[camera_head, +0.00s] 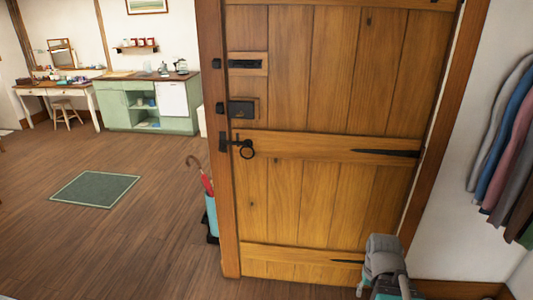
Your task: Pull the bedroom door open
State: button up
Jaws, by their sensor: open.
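The wooden plank bedroom door (325,200) stands upright in its wooden frame (216,180) and looks shut. Black hinge straps (388,153) are on the door's right side. A grey rounded part, seemingly of my arm, shows at the bottom right in front of the door's lower corner. My gripper's fingers do not show in this view.
An umbrella stand (211,216) with a red umbrella (206,184) is left of the frame. Clothes (500,145) hang on the right wall. A green mat (95,188) lies on open floor (120,240). A green cabinet (115,108) and a desk (62,92) stand farther back.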

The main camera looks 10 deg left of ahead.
aim_at(336, 108)
jog(key=z, duration=0.15)
jog(key=i, duration=1.55)
jog(key=u, duration=0.45)
